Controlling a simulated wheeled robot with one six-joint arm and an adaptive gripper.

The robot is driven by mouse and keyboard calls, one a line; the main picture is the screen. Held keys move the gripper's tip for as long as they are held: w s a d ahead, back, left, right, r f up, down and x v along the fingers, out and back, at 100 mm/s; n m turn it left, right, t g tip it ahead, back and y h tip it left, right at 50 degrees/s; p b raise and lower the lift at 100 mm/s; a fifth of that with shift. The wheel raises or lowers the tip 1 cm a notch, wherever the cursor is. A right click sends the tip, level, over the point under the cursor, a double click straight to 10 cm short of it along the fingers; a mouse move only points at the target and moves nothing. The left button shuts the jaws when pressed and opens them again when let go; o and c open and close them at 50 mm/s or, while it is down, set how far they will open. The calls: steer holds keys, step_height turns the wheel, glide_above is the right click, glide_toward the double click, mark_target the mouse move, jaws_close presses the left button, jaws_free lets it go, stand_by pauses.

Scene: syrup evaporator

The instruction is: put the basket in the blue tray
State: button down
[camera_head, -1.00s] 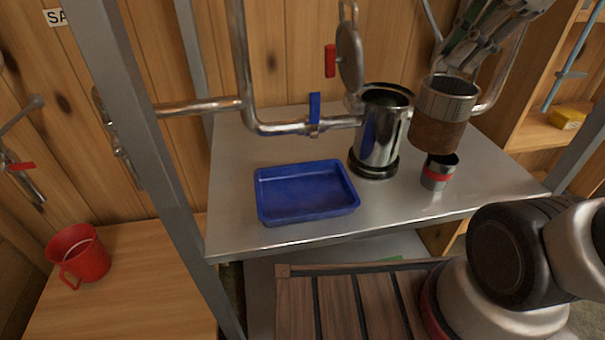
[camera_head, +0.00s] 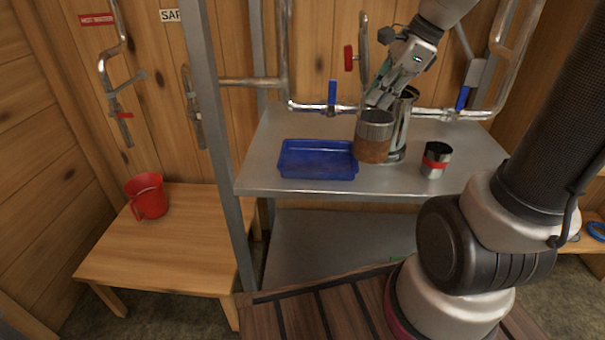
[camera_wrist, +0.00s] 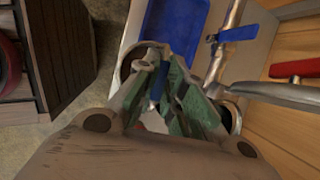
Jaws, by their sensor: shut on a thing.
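The basket (camera_head: 374,137) is a cylinder with a metal upper band and a rusty brown lower part. My gripper (camera_head: 378,101) is shut on its rim from above and holds it upright, just right of the blue tray. In the wrist view my gripper (camera_wrist: 160,95) covers much of the basket, whose pale rim (camera_wrist: 130,62) shows beside the fingers. The blue tray (camera_head: 318,173) is shallow, rectangular and empty, on the metal table. It also shows in the wrist view (camera_wrist: 175,22), beyond the fingers. I cannot tell whether the basket's base touches the table.
A tall shiny metal cylinder (camera_head: 404,125) stands just behind the basket. A small can with a red band (camera_head: 436,160) stands to the right on the metal table (camera_head: 262,185). Pipes with blue-handled valves (camera_head: 332,95) run behind. A red mug (camera_head: 148,196) sits on the wooden bench at left.

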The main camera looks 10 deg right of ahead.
steer(key=shift+w+a, duration=0.1)
steer(key=shift+w, duration=0.35)
steer(key=w+a+f, duration=0.7)
steer(key=w+a, duration=0.2)
steer(key=shift+w+a+f, duration=0.35)
steer(key=shift+a+f, duration=0.05)
steer(key=c, duration=1.5)
jaws_free()
steer(key=shift+f, duration=0.15)
